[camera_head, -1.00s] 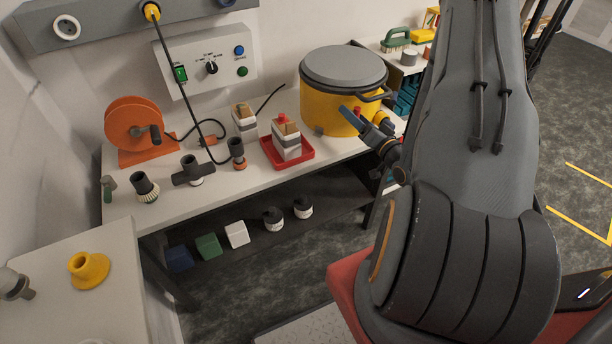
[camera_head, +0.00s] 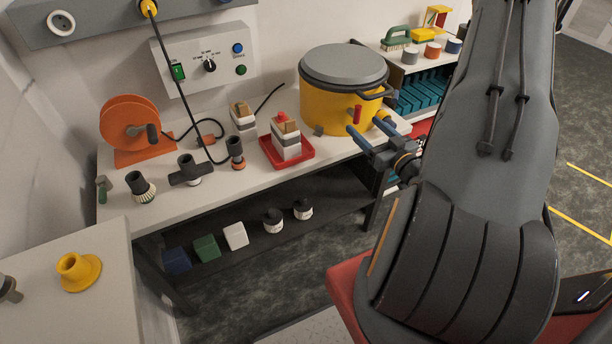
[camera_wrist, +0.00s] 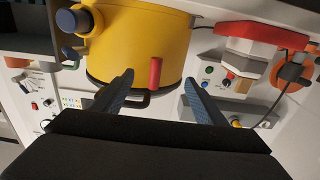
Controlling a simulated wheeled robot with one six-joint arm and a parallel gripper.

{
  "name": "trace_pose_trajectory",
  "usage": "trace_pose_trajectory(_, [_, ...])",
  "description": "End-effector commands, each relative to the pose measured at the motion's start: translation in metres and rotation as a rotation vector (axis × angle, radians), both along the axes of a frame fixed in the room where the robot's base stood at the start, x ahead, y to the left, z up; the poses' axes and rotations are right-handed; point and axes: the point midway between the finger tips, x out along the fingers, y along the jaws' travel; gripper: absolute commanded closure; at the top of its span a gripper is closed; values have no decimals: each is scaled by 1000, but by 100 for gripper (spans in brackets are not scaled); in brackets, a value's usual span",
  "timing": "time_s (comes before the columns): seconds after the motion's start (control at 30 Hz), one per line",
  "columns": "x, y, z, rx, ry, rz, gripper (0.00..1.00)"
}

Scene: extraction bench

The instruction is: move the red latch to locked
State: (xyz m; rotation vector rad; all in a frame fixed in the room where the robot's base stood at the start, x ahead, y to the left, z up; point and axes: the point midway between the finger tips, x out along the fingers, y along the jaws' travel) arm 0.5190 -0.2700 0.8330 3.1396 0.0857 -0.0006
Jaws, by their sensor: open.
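The red latch (camera_head: 356,114) is a small red cylinder on the front of the yellow pot (camera_head: 325,108), which has a grey lid (camera_head: 344,64). In the wrist view the red latch (camera_wrist: 155,73) stands out against the yellow wall (camera_wrist: 140,45), between the two finger lines. My gripper (camera_head: 368,138) is open, with blue-grey fingers just in front of the pot, near the latch. In the wrist view my gripper (camera_wrist: 160,90) has a finger on each side of the latch, apart from it. Whether the fingertips reach its depth is hard to tell.
A red tray (camera_head: 302,158) with a white-and-grey block stands left of the pot. An orange reel (camera_head: 128,125), dark fittings and a control box (camera_head: 206,58) are further left. A blue-capped spout (camera_wrist: 72,20) sticks out beside the latch. A dark pot handle (camera_wrist: 135,99) lies near the fingers.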

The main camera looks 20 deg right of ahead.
Motion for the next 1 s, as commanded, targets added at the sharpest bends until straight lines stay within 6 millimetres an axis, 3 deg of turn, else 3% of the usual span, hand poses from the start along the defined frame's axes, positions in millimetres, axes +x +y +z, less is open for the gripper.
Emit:
trace_pose_trajectory(0.13, [-19,-2,0,1,0,-3,34])
trace_pose_trajectory(0.63, [30,11,-27,-105,319,-5,34])
trace_pose_trajectory(1.0, [46,34,-34,-160,577,-27,34])
